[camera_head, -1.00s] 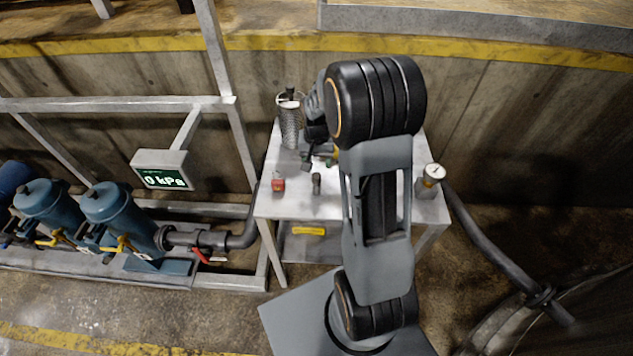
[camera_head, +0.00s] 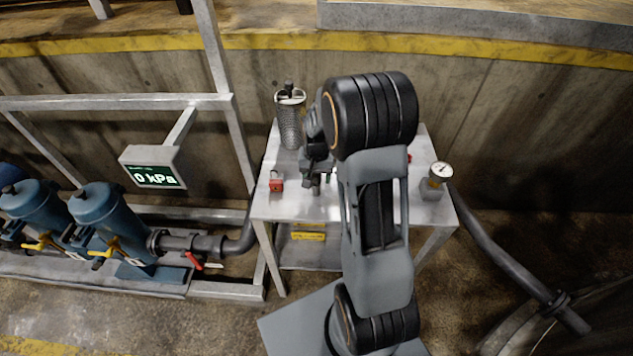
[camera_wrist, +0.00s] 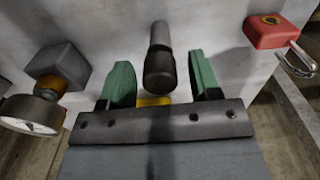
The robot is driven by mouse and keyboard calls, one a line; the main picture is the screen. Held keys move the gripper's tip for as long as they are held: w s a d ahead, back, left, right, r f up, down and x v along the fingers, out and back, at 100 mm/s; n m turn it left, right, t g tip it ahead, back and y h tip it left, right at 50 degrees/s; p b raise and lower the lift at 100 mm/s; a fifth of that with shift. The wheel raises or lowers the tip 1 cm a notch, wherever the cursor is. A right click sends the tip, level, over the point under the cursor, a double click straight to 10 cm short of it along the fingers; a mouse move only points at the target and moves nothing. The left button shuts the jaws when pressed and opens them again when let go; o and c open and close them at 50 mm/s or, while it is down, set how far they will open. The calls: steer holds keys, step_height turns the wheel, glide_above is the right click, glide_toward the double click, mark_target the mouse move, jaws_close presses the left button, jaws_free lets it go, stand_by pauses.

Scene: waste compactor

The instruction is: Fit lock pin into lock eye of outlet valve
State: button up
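A dark grey cylindrical piece with a thick rounded knob (camera_wrist: 160,60), which looks like the lock pin, is on the table in the wrist view. My gripper (camera_wrist: 159,75) has its two green fingers spread, one on each side of this piece, with gaps on both sides. In the head view my gripper (camera_head: 320,178) is low over the table and partly hides the piece (camera_head: 316,188). A valve with a red lever (camera_head: 195,262) is on the pipe at left; I cannot make out a lock eye on it.
A red padlock (camera_head: 276,182) lies left of my gripper on the metal table (camera_head: 285,208). A mesh cylinder (camera_head: 290,122) stands at the back, a gauge (camera_head: 437,178) at the right. Blue filter housings (camera_head: 108,218) and a 0 kPa display (camera_head: 153,168) are further left.

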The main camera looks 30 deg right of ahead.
steer(key=c, duration=0.9)
steer(key=shift+r+p, duration=2.7)
steer(key=shift+r, duration=1.05)
